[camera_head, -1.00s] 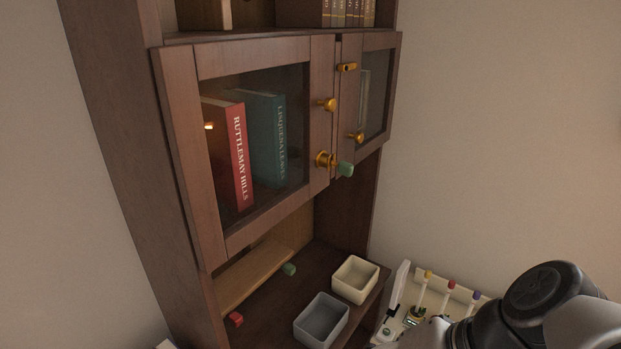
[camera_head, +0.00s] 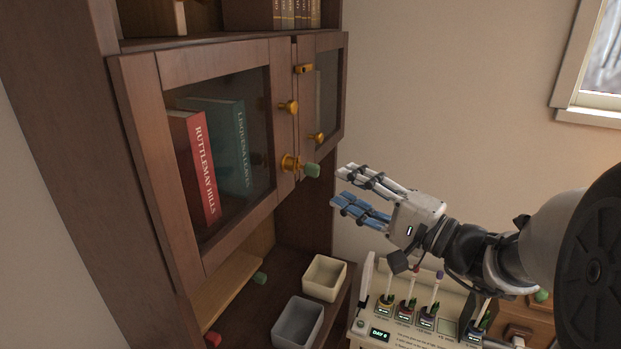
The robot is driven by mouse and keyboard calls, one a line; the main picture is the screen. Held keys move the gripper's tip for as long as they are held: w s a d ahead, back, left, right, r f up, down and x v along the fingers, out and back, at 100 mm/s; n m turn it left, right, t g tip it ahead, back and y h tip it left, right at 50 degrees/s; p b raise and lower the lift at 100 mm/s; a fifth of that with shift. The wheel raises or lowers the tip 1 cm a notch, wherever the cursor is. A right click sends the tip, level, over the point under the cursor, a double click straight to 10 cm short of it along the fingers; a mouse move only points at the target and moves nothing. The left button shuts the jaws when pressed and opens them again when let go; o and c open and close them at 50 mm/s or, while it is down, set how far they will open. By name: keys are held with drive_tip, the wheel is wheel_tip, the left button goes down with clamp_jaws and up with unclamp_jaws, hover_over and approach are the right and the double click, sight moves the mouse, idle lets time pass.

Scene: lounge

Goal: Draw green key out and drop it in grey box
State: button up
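The green key (camera_head: 312,170) sits in the brass lock (camera_head: 290,164) on the left glass door of the cabinet, its green head sticking out to the right. My gripper (camera_head: 348,187) is just right of the key, its fingers pointing left toward it. The fingers are spread apart with nothing seen between them, and a gap shows between them and the key. The grey box (camera_head: 298,322) stands on the lower shelf, below the door, open at the top.
A cream box (camera_head: 325,278) stands behind the grey box. Another green piece (camera_head: 260,278) and a red piece (camera_head: 212,339) lie on the lower shelf. Brass knobs (camera_head: 289,107) stick out from the doors. A white rack (camera_head: 418,318) with colored-top tools stands at the lower right.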

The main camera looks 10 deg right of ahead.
sight(318, 175)
drive_tip(key=p+x, duration=0.1)
drive_tip(key=x, duration=0.6)
drive_tip(key=shift+s+a, duration=0.1)
drive_tip(key=shift+a, duration=0.15)
drive_tip(key=shift+b+x, duration=0.35)
drive_tip(key=shift+x, duration=0.7)
drive_tip(key=shift+c, duration=0.2)
clamp_jaws()
drive_tip(key=shift+o, duration=0.4)
unclamp_jaws()
